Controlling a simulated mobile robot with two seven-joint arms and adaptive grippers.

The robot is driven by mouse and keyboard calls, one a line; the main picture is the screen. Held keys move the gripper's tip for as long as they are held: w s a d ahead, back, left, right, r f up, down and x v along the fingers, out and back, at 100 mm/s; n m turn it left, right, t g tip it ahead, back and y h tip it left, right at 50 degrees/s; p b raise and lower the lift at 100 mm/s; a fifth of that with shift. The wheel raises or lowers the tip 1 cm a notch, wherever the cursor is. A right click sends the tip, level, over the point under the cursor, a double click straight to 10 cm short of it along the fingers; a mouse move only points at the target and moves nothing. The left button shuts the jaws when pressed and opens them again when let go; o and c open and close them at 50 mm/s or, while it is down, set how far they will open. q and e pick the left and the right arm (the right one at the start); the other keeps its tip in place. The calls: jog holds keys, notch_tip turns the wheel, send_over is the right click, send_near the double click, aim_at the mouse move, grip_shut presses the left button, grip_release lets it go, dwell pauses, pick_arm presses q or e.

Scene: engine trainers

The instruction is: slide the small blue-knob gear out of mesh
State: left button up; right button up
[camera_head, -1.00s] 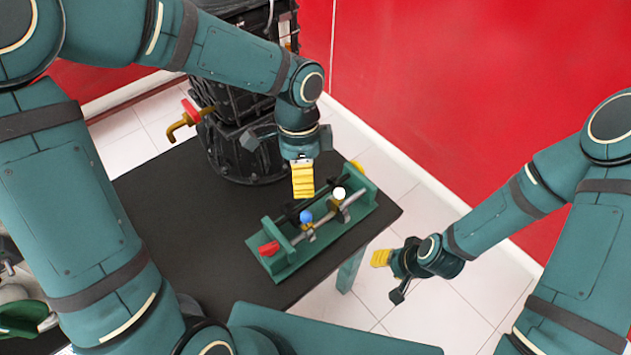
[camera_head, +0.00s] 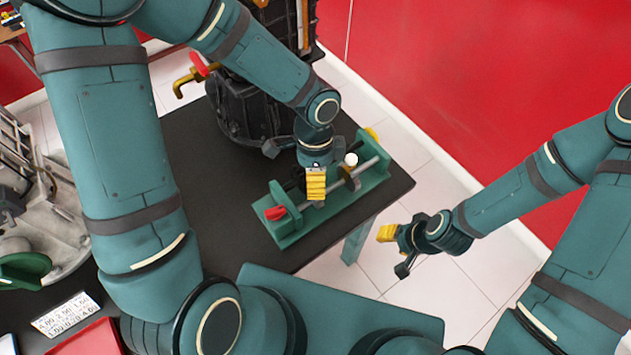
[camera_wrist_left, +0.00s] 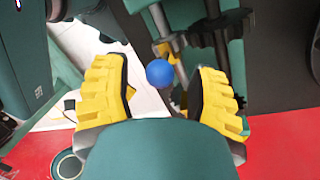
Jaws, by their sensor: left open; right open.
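The gear trainer is a green frame (camera_head: 292,232) with shafts, standing on the black table. In the left wrist view the blue knob (camera_wrist_left: 160,73) of the small gear shows between the yellow fingers of my left gripper (camera_wrist_left: 165,95), which is open and not touching it. In the head view my left gripper (camera_head: 316,184) is over the middle of the trainer and hides the blue knob. The small gear itself is mostly hidden; a dark gear (camera_wrist_left: 213,32) shows beside the knob. My right gripper (camera_head: 395,246) is open and empty, off the table's right side.
A red knob (camera_head: 274,213) is at the trainer's near left end and a white knob (camera_head: 351,159) right of my left gripper. A black engine (camera_head: 243,112) stands behind. The black table (camera_head: 210,215) is bare left of the trainer.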

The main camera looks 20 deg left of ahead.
pick_arm(q)
jog(key=shift+s+f, duration=0.1)
jog(key=shift+f, duration=0.45)
grip_shut()
jog(key=w+d, duration=0.1)
jog(key=w, duration=0.1)
jog(key=w+d, duration=0.2)
jog(key=shift+r, duration=0.1)
grip_release()
jog(key=shift+d, duration=0.1)
notch_tip(320, 180, up, 12)
jog(key=w, duration=0.2)
jog(key=shift+a, duration=0.35)
